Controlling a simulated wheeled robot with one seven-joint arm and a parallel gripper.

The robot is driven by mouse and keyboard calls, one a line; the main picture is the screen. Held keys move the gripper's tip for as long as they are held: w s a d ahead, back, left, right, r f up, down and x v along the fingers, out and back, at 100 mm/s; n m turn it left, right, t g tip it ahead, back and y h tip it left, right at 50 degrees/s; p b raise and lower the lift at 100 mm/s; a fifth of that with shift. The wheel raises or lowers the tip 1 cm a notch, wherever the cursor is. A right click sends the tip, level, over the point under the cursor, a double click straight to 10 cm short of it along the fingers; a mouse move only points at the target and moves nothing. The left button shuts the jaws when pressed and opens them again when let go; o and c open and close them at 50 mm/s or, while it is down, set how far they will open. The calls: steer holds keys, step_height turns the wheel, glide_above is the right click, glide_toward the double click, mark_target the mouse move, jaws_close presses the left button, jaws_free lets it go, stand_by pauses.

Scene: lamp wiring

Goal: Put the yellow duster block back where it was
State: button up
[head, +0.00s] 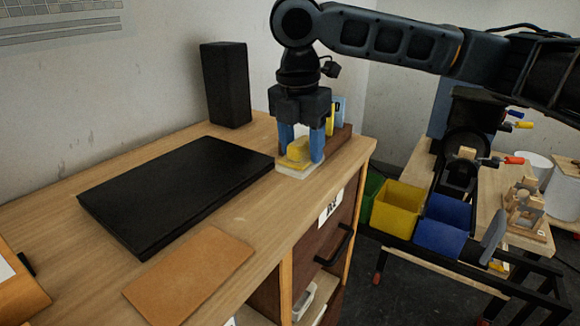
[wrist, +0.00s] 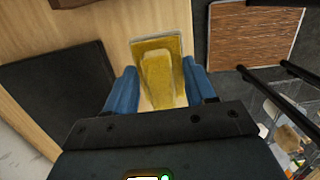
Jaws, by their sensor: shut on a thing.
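The yellow duster block (head: 298,150) is at the right end of the wooden desk, between the two blue fingers of my gripper (head: 303,157). It has a narrow raised yellow part on a wider base, with a pale layer at the bottom. In the wrist view the block (wrist: 159,72) sits between the fingers of my gripper (wrist: 160,88), which are shut on its sides. The gripper points down. The block is at or very near the desk top; I cannot tell whether it touches.
A flat black panel (head: 175,192) lies just left of the block. A black speaker-like box (head: 226,85) stands behind. A brown holder (head: 337,138) with upright items is close behind my gripper. An orange-brown mat (head: 188,273) lies in front. Yellow (head: 397,205) and blue (head: 441,225) bins stand right of the desk.

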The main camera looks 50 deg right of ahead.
mark_target(290, 170)
steer(key=shift+w+a+f, duration=0.5)
steer(key=shift+w+a, duration=0.1)
steer(key=shift+w, duration=0.05)
steer(key=shift+w+a+f, duration=0.1)
steer(key=shift+f, duration=2)
steer(key=shift+f, duration=0.1)
steer(key=o, duration=0.9)
steer(key=shift+o, duration=0.2)
steer(key=r, duration=0.4)
steer(key=a+r, duration=0.1)
steer(key=r, duration=0.7)
steer(key=shift+a+r, duration=0.1)
steer(key=shift+a, duration=0.1)
